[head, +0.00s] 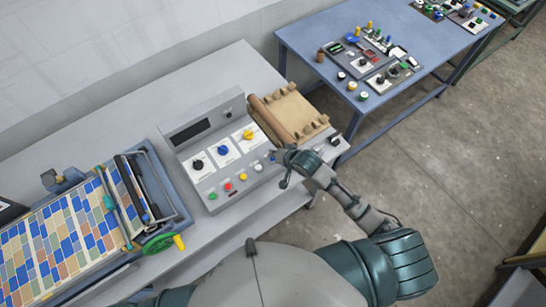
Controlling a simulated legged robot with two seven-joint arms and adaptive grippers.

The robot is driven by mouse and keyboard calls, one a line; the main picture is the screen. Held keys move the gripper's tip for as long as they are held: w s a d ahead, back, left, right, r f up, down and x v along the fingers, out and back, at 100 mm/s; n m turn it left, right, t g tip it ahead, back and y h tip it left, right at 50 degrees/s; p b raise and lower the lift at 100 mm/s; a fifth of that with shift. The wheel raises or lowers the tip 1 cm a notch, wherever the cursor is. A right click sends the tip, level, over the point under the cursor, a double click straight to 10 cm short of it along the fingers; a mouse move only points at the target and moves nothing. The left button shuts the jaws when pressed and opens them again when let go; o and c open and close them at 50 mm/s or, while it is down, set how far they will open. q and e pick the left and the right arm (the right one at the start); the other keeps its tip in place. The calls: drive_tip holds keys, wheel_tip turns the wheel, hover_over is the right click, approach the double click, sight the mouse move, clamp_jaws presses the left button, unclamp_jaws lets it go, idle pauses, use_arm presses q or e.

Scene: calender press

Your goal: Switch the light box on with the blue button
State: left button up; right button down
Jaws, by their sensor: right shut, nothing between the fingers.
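A grey control box (205,133) stands on the grey table, with a dark display and three knobs: black, blue (223,150) and yellow. Along its front edge is a row of small buttons: green, red, yellow, white and, at the right end, what looks like a blue button (272,157). My right gripper (279,161) is shut and empty at this right end, very close to that button and partly covering the area. I cannot tell whether it touches the button. No lit lamp shows clearly on the box. My left gripper is out of view.
A tan tray with rollers (290,110) lies right behind my right gripper. A press with coloured tiles (50,240) and a green handwheel (158,244) stands at left. A blue table (310,42) with small parts is at the back right. Open floor lies at right.

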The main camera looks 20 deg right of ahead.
drive_tip(key=shift+f+p, duration=0.3)
drive_tip(key=shift+f, duration=0.45)
idle(0.9)
drive_tip(key=shift+r, duration=0.85)
drive_tip(key=shift+r, duration=2.5)
